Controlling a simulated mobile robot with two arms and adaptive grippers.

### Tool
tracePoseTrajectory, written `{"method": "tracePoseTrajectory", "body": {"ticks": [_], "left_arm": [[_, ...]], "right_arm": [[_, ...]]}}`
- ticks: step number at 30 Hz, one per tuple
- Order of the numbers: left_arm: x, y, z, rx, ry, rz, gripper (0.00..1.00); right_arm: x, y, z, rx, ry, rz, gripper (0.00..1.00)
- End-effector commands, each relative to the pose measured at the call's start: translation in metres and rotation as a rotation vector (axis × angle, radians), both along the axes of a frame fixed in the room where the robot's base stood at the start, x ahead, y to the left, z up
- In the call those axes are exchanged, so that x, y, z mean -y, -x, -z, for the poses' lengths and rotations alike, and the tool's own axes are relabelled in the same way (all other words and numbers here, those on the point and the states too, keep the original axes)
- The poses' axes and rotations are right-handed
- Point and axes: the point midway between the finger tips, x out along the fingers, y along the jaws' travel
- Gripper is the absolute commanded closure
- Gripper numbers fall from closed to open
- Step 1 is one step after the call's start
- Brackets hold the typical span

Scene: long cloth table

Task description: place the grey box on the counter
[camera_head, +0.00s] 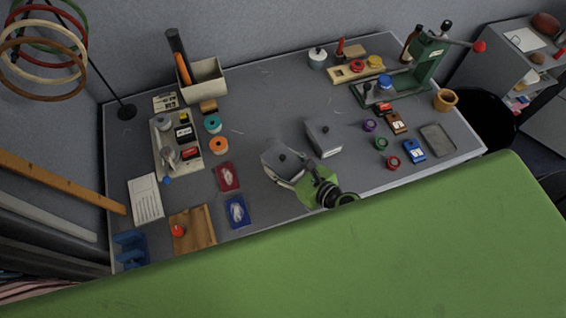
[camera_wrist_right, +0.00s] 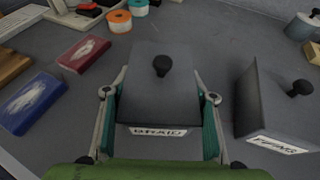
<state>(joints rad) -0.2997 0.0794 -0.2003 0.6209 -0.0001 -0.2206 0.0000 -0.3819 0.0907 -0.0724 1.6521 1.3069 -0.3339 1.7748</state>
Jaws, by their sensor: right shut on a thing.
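My right gripper (camera_head: 296,180) reaches over the counter (camera_head: 270,95), a grey worktop. It is shut on a grey box (camera_head: 281,158) with a black knob on its lid. In the right wrist view the same grey box (camera_wrist_right: 160,75) sits between the green-padded fingers (camera_wrist_right: 160,112), its white label facing me. I cannot tell whether its base touches the counter. A second grey box (camera_head: 323,138) with a black knob stands just to the right, apart from the held one; it also shows in the right wrist view (camera_wrist_right: 272,105). My left gripper is not in view.
A red packet (camera_head: 227,177) and a blue packet (camera_head: 236,212) lie left of the held box. A tray (camera_head: 190,160) of small items is farther left. A green press (camera_head: 425,62) stands at the back right. Bare counter lies behind the boxes.

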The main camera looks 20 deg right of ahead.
Motion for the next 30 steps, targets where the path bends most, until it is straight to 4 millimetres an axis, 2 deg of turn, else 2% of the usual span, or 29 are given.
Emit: {"method": "tracePoseTrajectory", "body": {"ticks": [3, 4, 6, 18, 23, 30], "left_arm": [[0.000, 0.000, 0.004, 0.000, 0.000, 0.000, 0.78], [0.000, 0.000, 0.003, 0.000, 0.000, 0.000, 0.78], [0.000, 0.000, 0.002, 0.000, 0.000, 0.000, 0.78], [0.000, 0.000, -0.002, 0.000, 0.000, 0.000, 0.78], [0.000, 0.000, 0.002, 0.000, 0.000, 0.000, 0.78], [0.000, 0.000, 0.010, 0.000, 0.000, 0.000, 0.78]], "right_arm": [[0.000, 0.000, 0.004, 0.001, -0.001, 0.000, 1.00], [0.000, 0.000, 0.003, 0.000, -0.001, 0.000, 0.43], [0.000, 0.000, 0.003, 0.000, -0.001, 0.000, 0.31], [0.000, 0.000, -0.002, 0.000, 0.000, 0.000, 0.31], [0.008, 0.020, -0.007, -0.003, 0.001, -0.001, 0.31], [0.028, 0.063, -0.025, -0.003, 0.000, -0.001, 0.31]]}}
